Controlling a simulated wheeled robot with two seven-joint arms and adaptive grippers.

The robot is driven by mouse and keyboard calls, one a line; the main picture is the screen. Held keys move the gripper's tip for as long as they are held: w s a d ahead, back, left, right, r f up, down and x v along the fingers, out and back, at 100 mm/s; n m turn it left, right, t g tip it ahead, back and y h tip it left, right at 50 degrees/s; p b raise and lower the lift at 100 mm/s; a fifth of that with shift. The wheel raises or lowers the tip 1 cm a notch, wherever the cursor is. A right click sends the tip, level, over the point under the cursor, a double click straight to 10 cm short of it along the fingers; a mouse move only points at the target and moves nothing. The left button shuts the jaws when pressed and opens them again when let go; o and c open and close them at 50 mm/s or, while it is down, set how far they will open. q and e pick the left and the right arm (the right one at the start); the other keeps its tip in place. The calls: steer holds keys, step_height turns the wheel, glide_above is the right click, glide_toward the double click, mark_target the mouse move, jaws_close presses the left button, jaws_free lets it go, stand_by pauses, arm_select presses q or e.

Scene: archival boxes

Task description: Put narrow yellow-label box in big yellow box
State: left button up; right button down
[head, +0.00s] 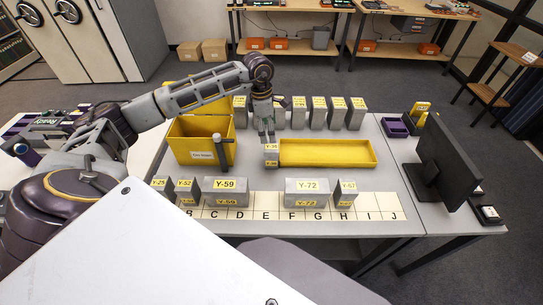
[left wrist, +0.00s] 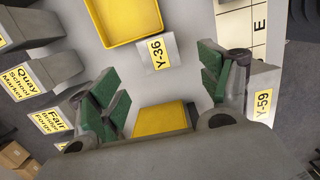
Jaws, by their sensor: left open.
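A narrow grey box with yellow label Y-36 (head: 271,160) stands on the table between the big yellow box (head: 183,150) and a shallow yellow tray. My left gripper (head: 267,138) is open and points down just above and behind it. In the left wrist view, the Y-36 box (left wrist: 157,52) shows beyond the spread green-padded fingers (left wrist: 158,72); I cannot tell whether they touch it. The big yellow box stands open at the left with a label on its front; a yellow surface (left wrist: 160,119) shows between the finger bases. My right gripper is not in view.
The yellow tray (head: 327,153) lies empty to the right. Grey boxes Y-59 (head: 225,191), Y-72 (head: 307,191) and narrower ones stand along the lettered strip (head: 270,212). Several labelled grey boxes (head: 338,112) stand behind. A monitor (head: 446,170) is at right.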

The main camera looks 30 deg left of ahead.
mark_target(272, 147)
arm_select(q)
steer(key=f, duration=0.7)
steer(key=shift+w+d+p, duration=0.2)
steer(key=shift+d+p, duration=0.1)
steer(key=shift+d, duration=0.05)
steer(key=shift+f, duration=0.6)
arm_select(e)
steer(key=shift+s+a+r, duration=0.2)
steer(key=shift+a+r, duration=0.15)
arm_select(q)
steer(key=shift+d, duration=0.1)
steer(key=shift+w+f+p, duration=0.1)
steer(key=shift+f+p, duration=0.25)
steer(key=shift+f, duration=0.55)
step_height(272, 147, down, 3)
steer(key=shift+w+d+r, duration=0.15)
steer(key=shift+f, duration=0.35)
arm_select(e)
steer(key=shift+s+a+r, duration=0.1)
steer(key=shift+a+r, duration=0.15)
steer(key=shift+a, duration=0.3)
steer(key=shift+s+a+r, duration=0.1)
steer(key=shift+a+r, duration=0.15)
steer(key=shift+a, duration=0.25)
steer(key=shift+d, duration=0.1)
